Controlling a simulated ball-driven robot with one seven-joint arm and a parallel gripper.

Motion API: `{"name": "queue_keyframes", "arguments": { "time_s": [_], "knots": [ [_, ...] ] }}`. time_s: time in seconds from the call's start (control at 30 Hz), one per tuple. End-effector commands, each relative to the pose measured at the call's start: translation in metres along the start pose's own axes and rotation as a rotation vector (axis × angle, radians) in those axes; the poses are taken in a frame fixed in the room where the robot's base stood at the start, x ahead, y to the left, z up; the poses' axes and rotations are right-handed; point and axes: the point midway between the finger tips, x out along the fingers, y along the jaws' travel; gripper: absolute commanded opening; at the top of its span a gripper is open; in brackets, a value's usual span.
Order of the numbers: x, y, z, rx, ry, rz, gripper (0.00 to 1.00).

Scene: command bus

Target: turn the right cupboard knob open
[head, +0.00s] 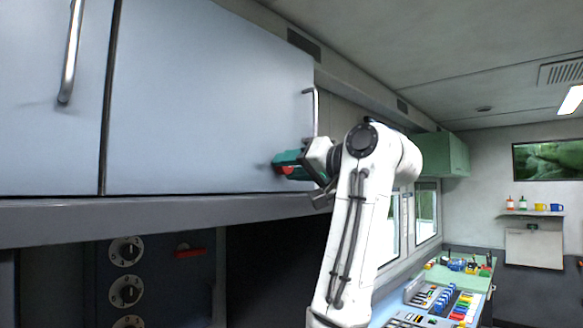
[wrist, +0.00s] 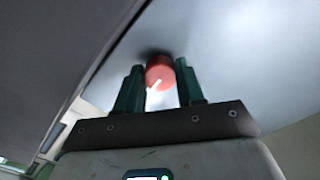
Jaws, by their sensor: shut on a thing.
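The right cupboard door (head: 210,100) is a pale blue-grey panel at the upper left of the head view, lying flat against the cupboard front. Its knob (wrist: 160,74) is red with a white pointer mark, seen in the wrist view on the door's surface. The pointer slants in that view. My gripper (wrist: 160,85) has its two green fingers on either side of the knob, shut on it. In the head view my gripper (head: 284,165) is at the lower right corner of the door, with a bit of the red knob showing beside it.
A metal bar handle (head: 315,112) stands on the door's right edge, just above my gripper. Another handle (head: 70,52) is on the left door. A grey ledge (head: 150,218) runs below, over a panel with dials (head: 126,251). A console (head: 440,300) stands at the lower right.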

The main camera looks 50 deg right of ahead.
Motion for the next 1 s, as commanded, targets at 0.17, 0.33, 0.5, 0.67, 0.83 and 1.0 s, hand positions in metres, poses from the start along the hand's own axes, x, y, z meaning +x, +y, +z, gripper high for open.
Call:
{"name": "queue_keyframes", "arguments": {
  "time_s": [0.17,0.33,0.5,0.67,0.83,1.0],
  "knots": [
    [0.0000,-0.0003,0.0000,0.089,0.000,-0.001,0.07],
    [-0.0002,0.0000,-0.0003,0.137,0.001,0.000,0.07],
    [-0.0002,0.0003,-0.0003,0.159,0.001,0.001,0.07],
    [-0.0002,0.0005,-0.0004,0.162,0.001,0.001,0.07],
    [-0.0003,0.0005,-0.0004,0.161,0.002,0.001,0.07],
    [-0.0003,0.0005,-0.0004,0.161,0.002,0.001,0.49]
  ]
}}
